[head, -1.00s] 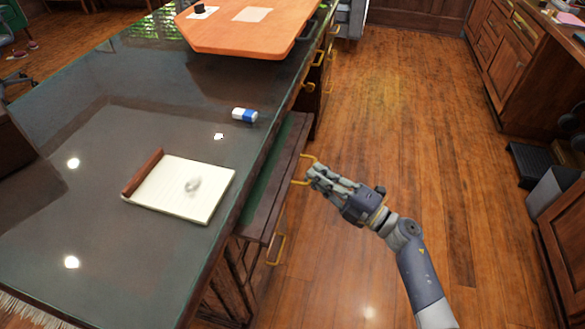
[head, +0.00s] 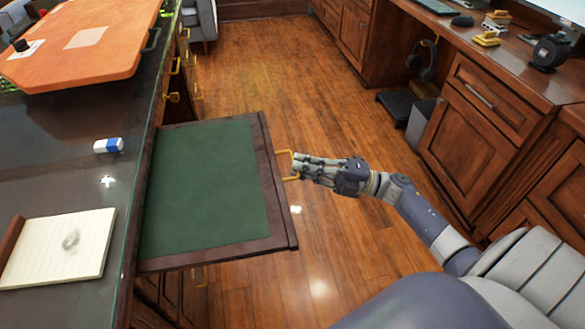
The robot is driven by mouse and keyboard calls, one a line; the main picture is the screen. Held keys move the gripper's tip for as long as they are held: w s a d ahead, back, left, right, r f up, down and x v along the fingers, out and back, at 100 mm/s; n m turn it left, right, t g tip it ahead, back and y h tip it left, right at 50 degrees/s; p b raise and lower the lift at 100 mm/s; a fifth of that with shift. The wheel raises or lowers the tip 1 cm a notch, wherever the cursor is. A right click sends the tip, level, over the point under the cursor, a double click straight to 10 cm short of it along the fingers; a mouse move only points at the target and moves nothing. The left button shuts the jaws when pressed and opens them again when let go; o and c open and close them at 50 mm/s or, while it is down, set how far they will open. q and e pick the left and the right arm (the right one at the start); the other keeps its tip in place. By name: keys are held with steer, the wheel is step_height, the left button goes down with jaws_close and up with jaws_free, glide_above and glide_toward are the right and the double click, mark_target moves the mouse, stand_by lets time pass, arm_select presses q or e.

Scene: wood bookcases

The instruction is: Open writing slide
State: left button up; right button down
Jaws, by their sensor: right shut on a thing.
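The writing slide (head: 203,185) is a flat board with a green top and a dark wood frame. It sticks far out of the right side of the desk (head: 60,180), over the floor. A brass handle (head: 287,153) is on its outer edge. My right gripper (head: 296,166) is at this handle, with its fingers shut on it. The arm reaches in from the lower right. My left gripper is not in view.
On the desk lie a notepad (head: 60,248), a blue and white eraser (head: 108,145) and an orange board (head: 85,45). Wood cabinets (head: 480,140) stand on the right. Wood floor (head: 270,75) lies open between desk and cabinets.

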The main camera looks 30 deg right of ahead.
steer(key=shift+f, duration=0.1)
steer(key=c, duration=1.8)
jaws_free()
steer(key=shift+o, duration=0.2)
steer(key=v, duration=1.2)
